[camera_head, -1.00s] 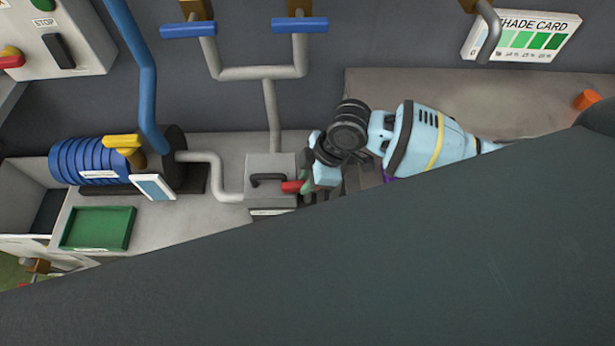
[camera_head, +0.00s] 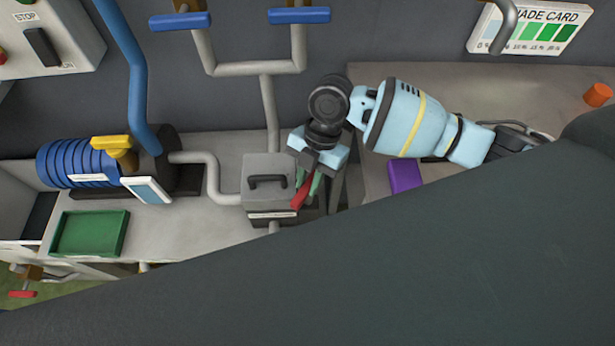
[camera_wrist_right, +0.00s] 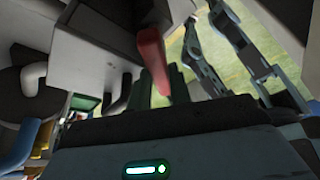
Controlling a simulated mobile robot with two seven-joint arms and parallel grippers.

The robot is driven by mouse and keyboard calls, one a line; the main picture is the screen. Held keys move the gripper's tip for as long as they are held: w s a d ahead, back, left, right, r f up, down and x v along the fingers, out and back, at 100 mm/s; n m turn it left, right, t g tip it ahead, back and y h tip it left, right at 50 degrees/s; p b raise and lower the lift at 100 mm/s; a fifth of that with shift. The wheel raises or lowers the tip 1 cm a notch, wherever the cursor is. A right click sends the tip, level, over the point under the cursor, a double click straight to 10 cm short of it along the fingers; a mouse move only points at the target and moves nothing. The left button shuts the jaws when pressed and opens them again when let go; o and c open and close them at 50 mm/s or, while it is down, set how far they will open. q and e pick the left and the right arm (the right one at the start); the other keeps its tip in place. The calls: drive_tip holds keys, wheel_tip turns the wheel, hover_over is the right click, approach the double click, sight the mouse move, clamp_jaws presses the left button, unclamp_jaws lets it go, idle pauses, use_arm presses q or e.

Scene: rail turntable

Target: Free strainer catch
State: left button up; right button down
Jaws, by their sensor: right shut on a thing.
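The strainer (camera_head: 257,208) is a grey box with a dark handle (camera_head: 267,181) on its lid, at the end of the grey pipe. Its red catch (camera_head: 301,194) is at the box's right side and slants down to the left. My right gripper (camera_head: 309,184), with green fingers, is shut on the catch beside the box. In the right wrist view the red catch (camera_wrist_right: 151,55) stands at my dark fingers (camera_wrist_right: 168,86), next to the pale box wall (camera_wrist_right: 95,45). The fingers partly hide the catch. My left gripper is not in view.
A blue ribbed pump (camera_head: 82,163) and a green tray (camera_head: 88,233) are on the bench left of the strainer. Pipes with blue handles (camera_head: 180,21) rise behind it. A purple block (camera_head: 405,175) lies to the right. A dark green shape hides the foreground.

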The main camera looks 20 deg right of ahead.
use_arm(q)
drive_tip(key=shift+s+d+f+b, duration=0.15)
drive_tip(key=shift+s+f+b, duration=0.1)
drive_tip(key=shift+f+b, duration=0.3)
use_arm(e)
drive_tip(key=n, duration=0.2)
drive_tip(key=n+g+h, duration=0.1)
drive_tip(key=n, duration=0.1)
drive_tip(key=shift+n+h, duration=0.3)
drive_tip(key=shift+n, duration=0.1)
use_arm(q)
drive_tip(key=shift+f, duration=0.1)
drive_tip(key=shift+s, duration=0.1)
use_arm(e)
drive_tip(key=c, duration=1.3)
unclamp_jaws()
drive_tip(key=shift+v, duration=3.95)
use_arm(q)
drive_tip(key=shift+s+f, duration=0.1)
use_arm(e)
drive_tip(key=shift+f, duration=0.1)
